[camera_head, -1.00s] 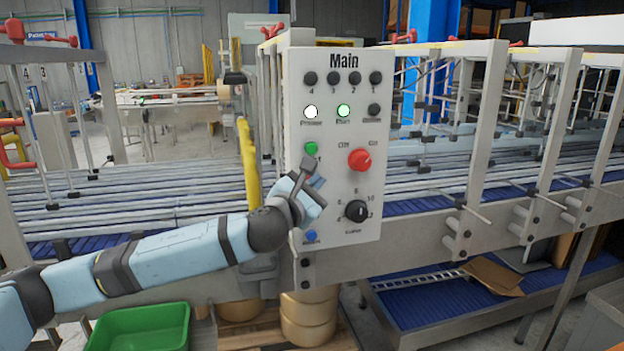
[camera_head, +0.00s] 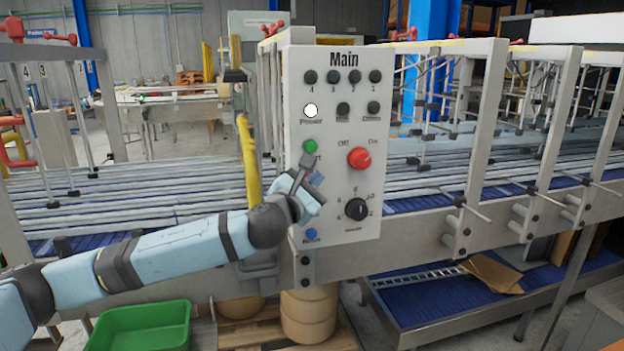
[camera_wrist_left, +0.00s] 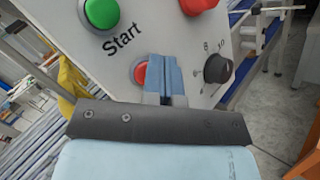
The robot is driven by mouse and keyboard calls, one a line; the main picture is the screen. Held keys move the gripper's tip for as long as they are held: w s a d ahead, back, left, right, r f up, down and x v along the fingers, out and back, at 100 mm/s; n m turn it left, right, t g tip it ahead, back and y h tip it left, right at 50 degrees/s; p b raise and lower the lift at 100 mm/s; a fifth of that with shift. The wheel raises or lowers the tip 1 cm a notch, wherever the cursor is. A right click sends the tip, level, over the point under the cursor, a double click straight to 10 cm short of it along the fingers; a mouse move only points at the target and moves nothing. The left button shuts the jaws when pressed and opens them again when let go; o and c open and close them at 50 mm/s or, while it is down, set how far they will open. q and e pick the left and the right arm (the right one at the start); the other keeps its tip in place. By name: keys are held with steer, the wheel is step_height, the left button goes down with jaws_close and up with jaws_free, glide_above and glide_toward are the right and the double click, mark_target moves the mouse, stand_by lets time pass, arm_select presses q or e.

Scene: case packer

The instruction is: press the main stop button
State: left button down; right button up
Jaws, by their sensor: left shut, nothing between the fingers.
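The light grey control panel (camera_head: 331,130) headed "Main" stands in the middle of the head view. My left gripper (camera_head: 316,180) is shut and empty at the panel's lower left, below the green Start button (camera_head: 310,147). In the left wrist view, the red button (camera_wrist_left: 140,73) below the green Start button (camera_wrist_left: 101,12) is partly covered by my left fingers (camera_wrist_left: 165,75). Whether they touch it I cannot tell. In the head view my gripper hides that red button. My right gripper is not in view.
A red knob (camera_head: 359,158), a black selector (camera_head: 356,210) and a blue button (camera_head: 311,235) are also on the panel. The white Power lamp (camera_head: 311,111) is lit. Conveyor rails and frames flank the panel. A green crate (camera_head: 140,328) is at the lower left.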

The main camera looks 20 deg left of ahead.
arm_select(q)
steer(key=shift+w+a, duration=0.1)
steer(key=shift+w, duration=0.05)
stand_by(0.4)
steer(key=shift+s+d+p, duration=0.5)
steer(key=shift+s, duration=0.3)
steer(key=s+d+p, duration=0.1)
steer(key=s, duration=0.1)
steer(key=s+d+p, duration=0.1)
steer(key=s+d, duration=0.1)
steer(key=shift+a, duration=0.1)
stand_by(0.8)
